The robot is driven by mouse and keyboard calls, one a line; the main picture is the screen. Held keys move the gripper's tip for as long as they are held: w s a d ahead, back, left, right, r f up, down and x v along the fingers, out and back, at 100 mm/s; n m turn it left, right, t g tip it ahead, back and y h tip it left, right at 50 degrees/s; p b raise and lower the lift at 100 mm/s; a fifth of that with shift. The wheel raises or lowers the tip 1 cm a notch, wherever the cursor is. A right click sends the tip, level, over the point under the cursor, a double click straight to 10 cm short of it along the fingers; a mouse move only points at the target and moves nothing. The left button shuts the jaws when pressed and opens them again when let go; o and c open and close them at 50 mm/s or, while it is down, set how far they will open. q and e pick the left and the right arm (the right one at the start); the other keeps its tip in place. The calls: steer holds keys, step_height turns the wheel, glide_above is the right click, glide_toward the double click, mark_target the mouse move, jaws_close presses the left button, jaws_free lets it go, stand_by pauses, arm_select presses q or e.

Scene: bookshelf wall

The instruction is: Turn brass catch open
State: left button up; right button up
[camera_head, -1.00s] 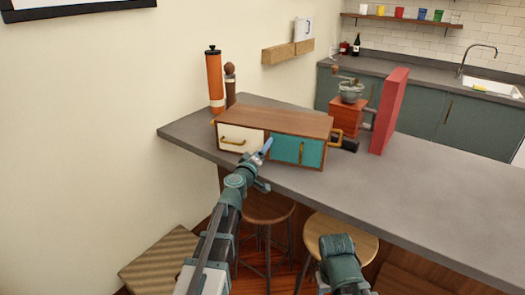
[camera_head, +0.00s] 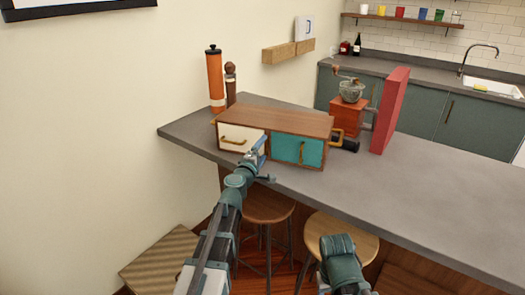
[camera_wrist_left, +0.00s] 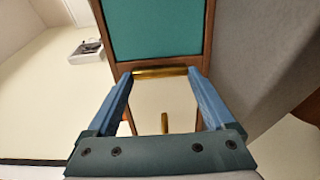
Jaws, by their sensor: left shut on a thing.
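The wooden cabinet (camera_head: 285,120) stands on the grey counter, with a white front (camera_head: 230,134) on the left and a teal door (camera_head: 290,149) on the right. My left gripper (camera_head: 262,146) is at the divider between the two fronts. In the left wrist view the brass catch (camera_wrist_left: 160,72) is a bar lying along the wooden divider, between the teal panel (camera_wrist_left: 158,28) and the white panel (camera_wrist_left: 150,100). The blue fingertips of my left gripper (camera_wrist_left: 160,75) close on its two ends. In the head view the gripper hides the catch.
An orange cylinder (camera_head: 215,80) and a brown mill (camera_head: 230,85) stand behind the cabinet's left end. A coffee grinder (camera_head: 348,115) and a red upright block (camera_head: 390,110) stand to its right. Stools (camera_head: 266,207) are below the counter. The counter's right side is clear.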

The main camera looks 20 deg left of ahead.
stand_by(0.5)
arm_select(q)
steer(key=o, duration=1.1)
steer(key=shift+s, duration=0.1)
